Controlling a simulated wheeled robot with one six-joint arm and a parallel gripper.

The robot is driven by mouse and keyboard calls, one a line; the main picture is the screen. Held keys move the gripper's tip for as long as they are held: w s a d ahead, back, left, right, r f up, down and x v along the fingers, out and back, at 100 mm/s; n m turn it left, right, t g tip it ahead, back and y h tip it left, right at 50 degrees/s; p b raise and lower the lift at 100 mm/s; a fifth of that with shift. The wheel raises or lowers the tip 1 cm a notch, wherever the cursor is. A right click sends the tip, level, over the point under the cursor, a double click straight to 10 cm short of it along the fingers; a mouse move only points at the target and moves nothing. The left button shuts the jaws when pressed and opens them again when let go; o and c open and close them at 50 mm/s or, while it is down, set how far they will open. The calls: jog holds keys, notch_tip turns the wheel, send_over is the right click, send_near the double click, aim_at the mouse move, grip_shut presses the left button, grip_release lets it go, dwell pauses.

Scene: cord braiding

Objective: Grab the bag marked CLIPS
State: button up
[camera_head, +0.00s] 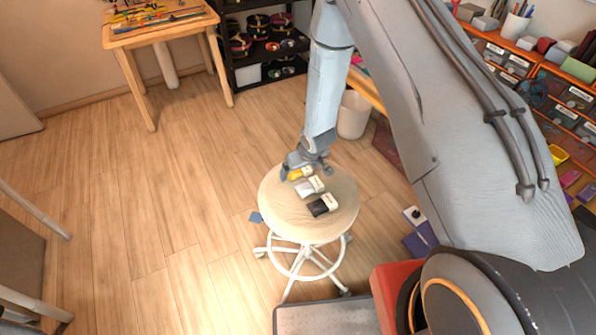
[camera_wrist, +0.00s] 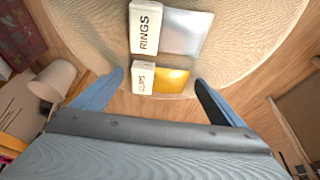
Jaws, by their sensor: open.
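The bag marked CLIPS (camera_wrist: 172,81) is yellow with a white label and lies near the edge of the round stool top. In the head view the yellow bag (camera_head: 296,174) is at the stool's far side, partly hidden by my gripper. My gripper (camera_wrist: 160,82) is open, and its two blue fingers stand apart on either side of the CLIPS bag in the wrist view. In the head view my gripper (camera_head: 307,168) is over the far part of the stool. I cannot tell whether the fingers touch the bag.
The bag marked RINGS (camera_wrist: 183,30) lies beside the CLIPS bag. A black bag (camera_head: 322,206) lies closer on the same stool (camera_head: 283,220). A white bin (camera_head: 354,115) stands behind the stool. A wooden table (camera_head: 160,34) is at the back left. Floor left of the stool is mostly clear.

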jog(key=shift+c, duration=0.4)
jog(key=c, duration=1.1)
jog(key=shift+r, duration=0.1)
